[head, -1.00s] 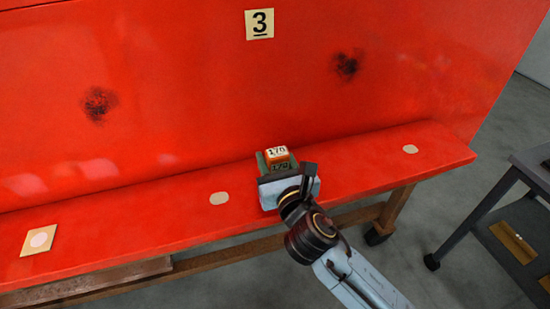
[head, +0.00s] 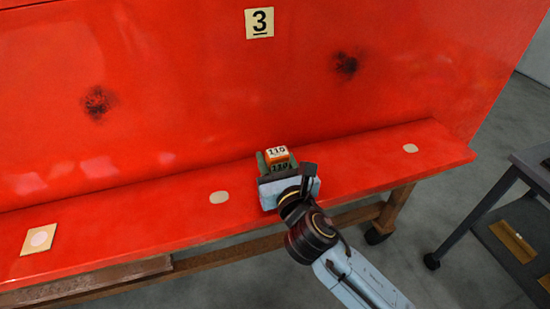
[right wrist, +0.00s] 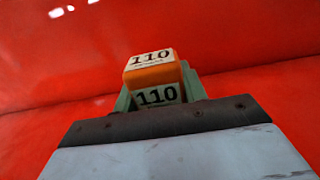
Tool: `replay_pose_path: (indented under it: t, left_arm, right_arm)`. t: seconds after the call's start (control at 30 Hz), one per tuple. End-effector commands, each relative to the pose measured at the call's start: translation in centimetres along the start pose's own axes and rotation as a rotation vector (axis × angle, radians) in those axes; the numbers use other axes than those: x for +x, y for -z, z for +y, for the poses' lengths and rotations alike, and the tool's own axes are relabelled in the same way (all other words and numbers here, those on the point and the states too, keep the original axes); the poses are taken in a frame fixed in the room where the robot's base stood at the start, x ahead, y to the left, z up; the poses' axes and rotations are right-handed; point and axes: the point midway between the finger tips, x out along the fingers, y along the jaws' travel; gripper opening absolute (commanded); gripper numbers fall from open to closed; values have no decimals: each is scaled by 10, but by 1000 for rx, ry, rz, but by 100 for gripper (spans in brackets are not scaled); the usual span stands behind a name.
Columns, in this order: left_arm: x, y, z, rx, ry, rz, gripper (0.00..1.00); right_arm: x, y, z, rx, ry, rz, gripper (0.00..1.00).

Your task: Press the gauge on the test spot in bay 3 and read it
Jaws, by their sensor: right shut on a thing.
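The gauge (head: 278,155) is a small orange block with a white top reading 110. My right gripper (head: 278,166) is shut on it at the red ledge, and its greenish fingers flank it. In the right wrist view the gauge (right wrist: 151,69) shows 110 on its top and on its near face. Whether it touches the red surface is hidden by the gripper. The number 3 sign (head: 260,23) is on the red panel above. A pale round spot on a tan square (head: 40,238) lies on the ledge at the left. My left gripper is out of view.
Two bare pale spots lie on the ledge, one left of the gripper (head: 219,197) and one at the right (head: 410,148). Dark smudges mark the panel (head: 99,102). A grey cart (head: 510,190) stands at the right on open floor.

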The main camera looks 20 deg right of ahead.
Motion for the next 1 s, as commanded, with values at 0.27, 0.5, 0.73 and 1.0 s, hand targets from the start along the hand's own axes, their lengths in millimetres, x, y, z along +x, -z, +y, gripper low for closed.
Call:
replay_pose_path:
  t: [0.27,0.5,0.73,1.0]
  left_arm:
    - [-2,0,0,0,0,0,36]
    - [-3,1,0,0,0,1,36]
    - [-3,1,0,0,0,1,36]
    - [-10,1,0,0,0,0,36]
  right_arm:
    - [-1,4,0,-2,0,8,15]
    - [-1,5,0,-2,0,9,15]
    - [-1,6,0,-1,-1,11,15]
    - [-1,1,0,-1,-1,13,15]
